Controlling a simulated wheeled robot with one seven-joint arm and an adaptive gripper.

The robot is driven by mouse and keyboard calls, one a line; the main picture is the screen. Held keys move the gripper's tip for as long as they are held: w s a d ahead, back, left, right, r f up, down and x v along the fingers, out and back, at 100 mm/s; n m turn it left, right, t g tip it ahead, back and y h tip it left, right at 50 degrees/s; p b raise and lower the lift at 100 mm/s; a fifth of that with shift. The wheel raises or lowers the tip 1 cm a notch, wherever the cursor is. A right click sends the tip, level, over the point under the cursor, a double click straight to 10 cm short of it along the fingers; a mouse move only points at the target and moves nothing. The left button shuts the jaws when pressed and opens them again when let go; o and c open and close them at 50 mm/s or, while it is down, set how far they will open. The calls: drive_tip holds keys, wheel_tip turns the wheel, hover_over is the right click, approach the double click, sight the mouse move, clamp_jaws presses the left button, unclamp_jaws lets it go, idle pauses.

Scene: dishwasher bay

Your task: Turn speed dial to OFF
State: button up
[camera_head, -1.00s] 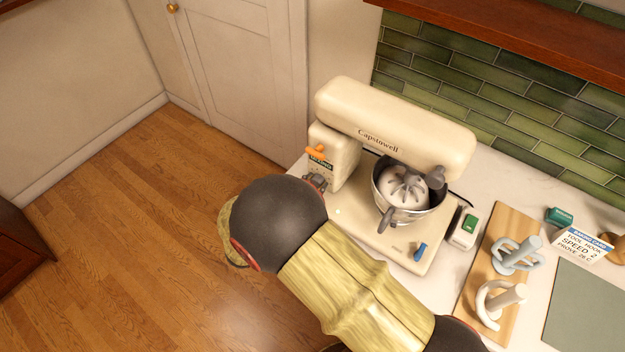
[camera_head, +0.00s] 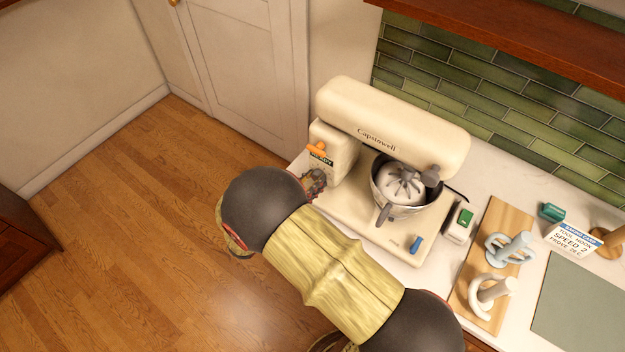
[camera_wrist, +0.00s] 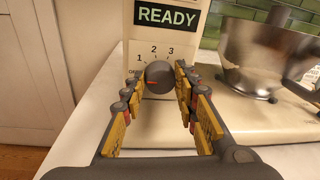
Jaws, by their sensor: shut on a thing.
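The cream stand mixer (camera_head: 390,115) stands on the counter. Its dark round speed dial (camera_wrist: 159,74) is on the end face in the wrist view, with an orange-red pointer mark at its lower left, toward the partly hidden OFF label. The numbers 1, 2 and 3 (camera_wrist: 154,50) are printed around it. A sign above the dial (camera_wrist: 168,15) reads READY. My gripper (camera_wrist: 161,82) is closed around the dial, one finger on each side.
A steel bowl (camera_wrist: 262,58) sits on the mixer base, right of my gripper. A wooden board (camera_head: 496,214) with attachments and a card (camera_head: 574,240) reading SPEED 2 lie further right.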

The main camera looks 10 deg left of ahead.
drive_tip(key=o, duration=0.9)
drive_tip(key=shift+c, duration=0.2)
drive_tip(key=f+v, duration=0.1)
drive_tip(key=v, duration=1.1)
drive_tip(key=shift+r, duration=0.45)
drive_tip(key=shift+f, duration=0.1)
